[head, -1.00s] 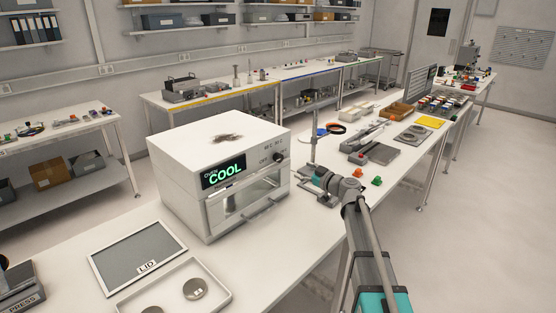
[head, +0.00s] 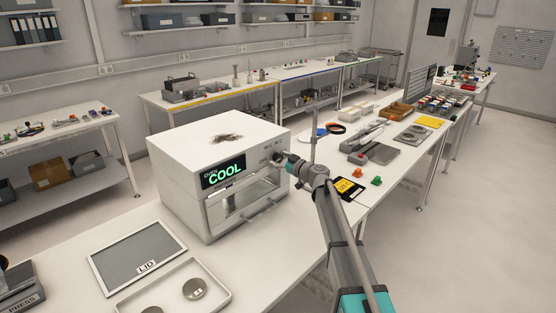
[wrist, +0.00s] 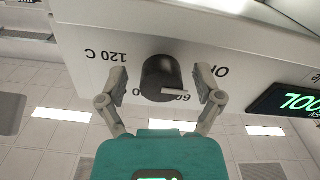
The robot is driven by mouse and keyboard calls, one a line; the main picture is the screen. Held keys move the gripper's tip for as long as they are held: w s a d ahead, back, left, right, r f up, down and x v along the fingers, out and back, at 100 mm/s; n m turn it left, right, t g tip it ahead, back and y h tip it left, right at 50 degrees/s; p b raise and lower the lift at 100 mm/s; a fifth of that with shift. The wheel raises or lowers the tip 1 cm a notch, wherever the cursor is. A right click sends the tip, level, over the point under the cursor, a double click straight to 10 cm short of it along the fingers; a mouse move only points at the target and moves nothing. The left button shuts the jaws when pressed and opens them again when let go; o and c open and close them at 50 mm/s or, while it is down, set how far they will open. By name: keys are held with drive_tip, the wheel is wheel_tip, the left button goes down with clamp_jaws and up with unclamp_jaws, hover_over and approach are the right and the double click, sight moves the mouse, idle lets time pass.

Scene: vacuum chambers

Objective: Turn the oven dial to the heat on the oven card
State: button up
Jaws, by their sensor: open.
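The white oven (head: 180,208) stands on the near bench, and its green display (head: 223,172) reads COOL. The black dial (wrist: 160,78) is on its front. The wrist view is upside down; "120 C" shows left of the dial, "OF…" right, and a partly covered "60" label below right. The dial's white pointer lies near that "60" label. My gripper (wrist: 161,76) is open, with one finger on each side of the dial; I cannot tell if they touch it. In the head view my gripper (head: 281,158) hides most of the dial. A yellow and black card (head: 347,188) lies right of the oven, its print unreadable.
An orange piece (head: 357,173) and a green piece (head: 376,181) lie near the card. A thin upright post (head: 314,130) stands behind my arm. The lid plate (head: 137,257) and a tray (head: 222,297) with round metal pieces lie in front of the oven.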

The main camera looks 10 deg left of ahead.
drive_tip(key=c, duration=1.2)
drive_tip(key=shift+o, duration=0.2)
drive_tip(key=shift+a, duration=0.1)
